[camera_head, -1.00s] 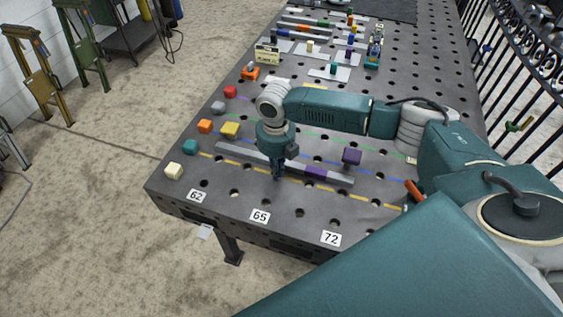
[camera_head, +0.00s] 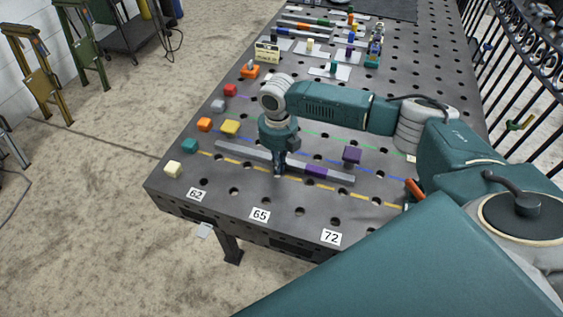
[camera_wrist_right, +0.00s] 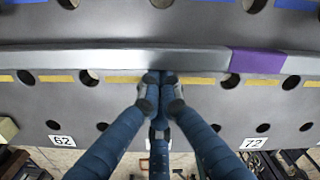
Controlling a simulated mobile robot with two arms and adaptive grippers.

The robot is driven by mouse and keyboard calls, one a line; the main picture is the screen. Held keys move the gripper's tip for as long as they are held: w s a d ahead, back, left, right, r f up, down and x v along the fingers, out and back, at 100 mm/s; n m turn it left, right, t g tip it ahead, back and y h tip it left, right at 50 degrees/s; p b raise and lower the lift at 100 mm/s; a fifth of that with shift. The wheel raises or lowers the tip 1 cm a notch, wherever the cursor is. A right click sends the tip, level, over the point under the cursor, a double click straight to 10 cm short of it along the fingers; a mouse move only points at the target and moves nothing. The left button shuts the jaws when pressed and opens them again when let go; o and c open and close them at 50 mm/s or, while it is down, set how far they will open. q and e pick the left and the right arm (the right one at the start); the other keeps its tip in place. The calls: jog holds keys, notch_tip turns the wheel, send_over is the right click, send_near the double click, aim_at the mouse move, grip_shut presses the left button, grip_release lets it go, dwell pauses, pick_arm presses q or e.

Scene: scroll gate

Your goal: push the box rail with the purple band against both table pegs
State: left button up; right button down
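The long grey box rail (camera_head: 245,152) with a purple band (camera_head: 317,172) lies across the near part of the table, just beyond the yellow dashed line. In the right wrist view the rail (camera_wrist_right: 110,60) crosses the frame, with its purple band (camera_wrist_right: 257,61) right of the fingers. My right gripper (camera_head: 279,172) points down at the rail's near side. Its fingertips (camera_wrist_right: 160,77) are together at the rail's near edge; contact is unclear. A yellow block (camera_head: 230,128) and a purple block (camera_head: 352,155) stand beyond the rail, apparently the pegs, with gaps. My left gripper is out of view.
Coloured cubes, such as a cream one (camera_head: 173,169) and a teal one (camera_head: 190,146), line the table's left edge. Number plates (camera_head: 260,215) sit at the near edge. An orange piece (camera_head: 414,188) lies at right. Small parts fill the far table.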

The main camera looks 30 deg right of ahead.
jog(key=shift+w+d+b, duration=0.8)
jog(key=shift+w+d, duration=0.5)
jog(key=shift+d, duration=0.15)
jog(key=shift+w+d+r, duration=0.1)
jog(key=shift+d, duration=0.1)
jog(key=shift+a+r+p, duration=0.1)
jog(key=shift+a+p, duration=0.05)
jog(key=shift+p, duration=0.2)
jog(key=shift+s+a+p, duration=0.45)
jog(key=shift+s+p, duration=0.1)
jog(key=shift+s+a+f, duration=0.2)
jog(key=shift+s+a, duration=0.05)
jog(key=shift+a, duration=0.1)
jog(key=shift+r, duration=0.1)
